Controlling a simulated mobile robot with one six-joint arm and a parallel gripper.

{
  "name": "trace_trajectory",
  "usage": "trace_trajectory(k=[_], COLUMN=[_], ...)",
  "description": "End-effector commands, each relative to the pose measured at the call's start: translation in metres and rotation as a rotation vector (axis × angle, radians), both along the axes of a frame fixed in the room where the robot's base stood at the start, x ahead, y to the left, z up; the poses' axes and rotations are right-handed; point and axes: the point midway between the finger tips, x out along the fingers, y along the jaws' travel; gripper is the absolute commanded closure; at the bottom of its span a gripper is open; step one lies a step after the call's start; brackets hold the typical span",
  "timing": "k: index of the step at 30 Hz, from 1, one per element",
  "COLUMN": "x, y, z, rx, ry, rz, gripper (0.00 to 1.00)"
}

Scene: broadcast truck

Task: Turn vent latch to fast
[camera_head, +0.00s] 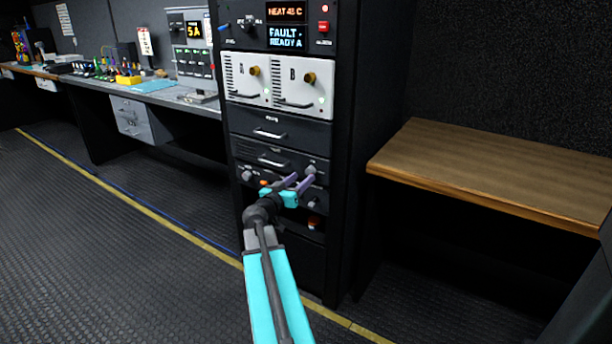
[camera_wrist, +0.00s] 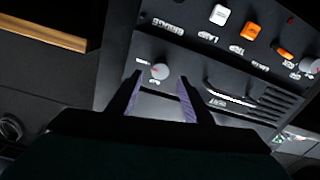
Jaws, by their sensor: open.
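A round grey knob (camera_wrist: 160,71) with a red mark sits on the dark panel beside the vent slots (camera_wrist: 245,92). Small lettering around it is too small to read. I take it to be the vent latch. It also shows in the head view (camera_head: 311,170), near the right end of the slotted panel. My gripper (camera_head: 299,180) is open, its two purple fingers pointing at the rack. In the wrist view the gripper (camera_wrist: 163,90) has the knob ahead, between its fingertips in the picture. I cannot tell whether they touch it.
In the wrist view, the panel appears upside down, with a white button (camera_wrist: 220,14), an orange button (camera_wrist: 251,31) and another knob (camera_wrist: 312,66) close by. A wooden bench (camera_head: 490,170) stands right of the rack. The floor (camera_head: 110,240) at left is clear.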

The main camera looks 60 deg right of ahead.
Motion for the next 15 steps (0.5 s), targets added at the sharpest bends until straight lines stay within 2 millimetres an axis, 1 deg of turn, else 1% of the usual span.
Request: trace_trajectory(k=[1, 6, 10, 15], x=[0.001, 0.002, 0.001, 0.001], y=[-0.008, -0.026, -0.036, -0.043], z=[0.0, 0.0, 0.0, 0.0], rx=[0.0, 0.0, 0.0, 0.0], ry=[0.0, 0.0, 0.0, 0.0], rz=[-0.002, -0.001, -0.001, 0.0], gripper=[0.54, 0.54, 0.54, 0.54])
